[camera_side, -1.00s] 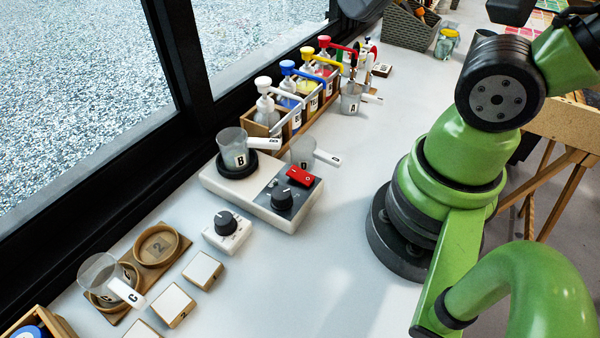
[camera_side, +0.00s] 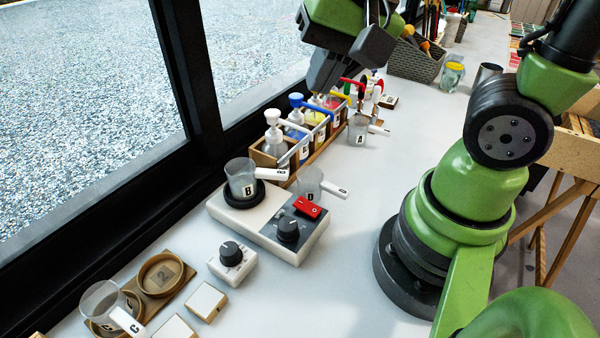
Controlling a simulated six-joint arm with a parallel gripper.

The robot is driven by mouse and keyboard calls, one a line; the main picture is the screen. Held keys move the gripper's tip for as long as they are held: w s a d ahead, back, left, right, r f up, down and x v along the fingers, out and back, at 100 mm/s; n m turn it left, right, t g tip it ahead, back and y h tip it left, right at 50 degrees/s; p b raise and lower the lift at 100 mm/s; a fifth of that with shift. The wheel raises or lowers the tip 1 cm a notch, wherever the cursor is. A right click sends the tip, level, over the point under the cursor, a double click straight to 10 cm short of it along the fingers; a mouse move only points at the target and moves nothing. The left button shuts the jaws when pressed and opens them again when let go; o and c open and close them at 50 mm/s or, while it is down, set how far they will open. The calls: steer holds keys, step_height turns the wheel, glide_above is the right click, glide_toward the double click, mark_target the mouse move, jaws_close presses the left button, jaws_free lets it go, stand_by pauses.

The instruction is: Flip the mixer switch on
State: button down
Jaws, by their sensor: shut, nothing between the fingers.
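The mixer (camera_side: 232,213) is a white box with a grey panel, standing on the table left of my arm's base. Its red rocker switch (camera_side: 307,208) sits at the panel's far right end. Which way the rocker is tipped is too small to tell. A black knob (camera_side: 288,229) is in front of the switch. Beaker B (camera_side: 241,181) stands on the mixer's round black plate. My gripper (camera_side: 322,78) is at the top of the view, in front of the pump bottles in the picture and well apart from the switch. It is shut and empty.
Beaker D (camera_side: 309,183) stands close behind the mixer, its handle pointing right. A rack of pump bottles (camera_side: 271,158) and beaker A (camera_side: 357,131) are farther back. A small knob box (camera_side: 232,262), white tiles and beaker C (camera_side: 100,300) are in front. Table right of the mixer is clear.

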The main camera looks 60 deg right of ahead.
steer(key=w+f+m+g, duration=0.3)
steer(key=f+m, duration=0.2)
steer(key=f, duration=0.4)
steer(key=m+g+h, duration=0.1)
steer(key=m, duration=0.2)
glide_above(299, 200)
step_height(299, 200, down, 7)
steer(key=shift+r, duration=0.2)
steer(key=shift+m, duration=0.3)
steer(key=shift+f, duration=2.25)
